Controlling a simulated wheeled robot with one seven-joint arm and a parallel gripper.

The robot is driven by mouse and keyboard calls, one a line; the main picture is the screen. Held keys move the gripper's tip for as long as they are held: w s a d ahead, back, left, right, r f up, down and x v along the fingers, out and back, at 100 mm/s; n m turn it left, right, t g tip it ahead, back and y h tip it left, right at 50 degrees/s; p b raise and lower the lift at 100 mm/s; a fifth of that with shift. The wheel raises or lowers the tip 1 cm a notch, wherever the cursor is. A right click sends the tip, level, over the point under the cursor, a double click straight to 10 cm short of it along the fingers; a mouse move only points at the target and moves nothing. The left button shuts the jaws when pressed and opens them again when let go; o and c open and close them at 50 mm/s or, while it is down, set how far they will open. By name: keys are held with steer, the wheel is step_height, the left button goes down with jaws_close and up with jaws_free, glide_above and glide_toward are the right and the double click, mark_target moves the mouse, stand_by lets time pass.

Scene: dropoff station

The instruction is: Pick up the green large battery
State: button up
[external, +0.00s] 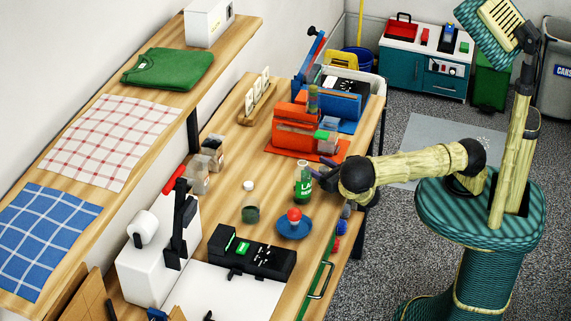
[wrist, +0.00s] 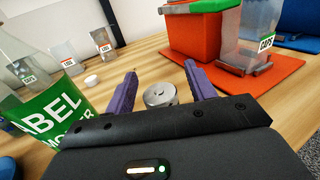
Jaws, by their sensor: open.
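My gripper (wrist: 160,92) is open, its two purple fingers spread low over the wooden table. A round metal-topped cylinder (wrist: 160,95), which may be the battery, shows between the fingers in the wrist view. My gripper body hides its lower part, so its side colour cannot be told. No contact with the fingers is visible. In the external view my gripper (external: 328,178) is near the table's right edge, just right of the label remover bottle. I cannot make out a green battery there.
The label remover bottle (wrist: 48,112) stands close to the left finger. The orange box (wrist: 190,35) and a clear caps bin (wrist: 262,40) stand ahead on an orange mat (wrist: 280,72). A blue dish (external: 294,232) lies nearer the front. Open tabletop lies ahead left.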

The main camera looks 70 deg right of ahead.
steer(key=shift+c, duration=0.2)
steer(key=c, duration=1.1)
step_height(320, 180, up, 10)
